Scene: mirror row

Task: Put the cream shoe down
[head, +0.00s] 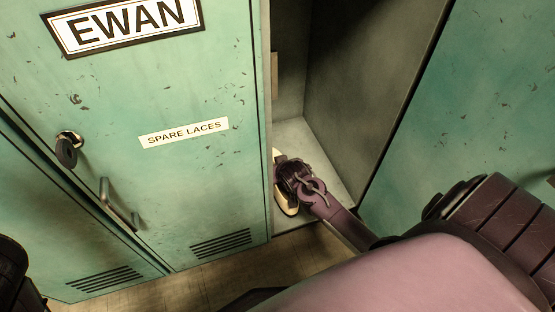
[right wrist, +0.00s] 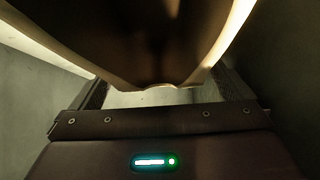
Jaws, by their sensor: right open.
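The cream shoe (head: 288,208) is low in the open locker (head: 335,178), at the floor's left front beside the green EWAN door. My right gripper (head: 290,174) is over the shoe and hides much of it. In the right wrist view, the shoe's dark underside or inside and pale edge (right wrist: 238,30) fill the upper middle. The jaws of my right gripper (right wrist: 162,92) stand apart, one to each side of the shoe's near end. Whether the shoe fully rests on the locker floor cannot be told. My left gripper is not in view.
The green door with the EWAN plate (head: 125,22), a SPARE LACES label (head: 185,133), a round lock (head: 68,148) and a handle (head: 120,207) stands left of the opening. Another green panel (head: 480,120) is at the right. Bare locker floor shows behind the shoe.

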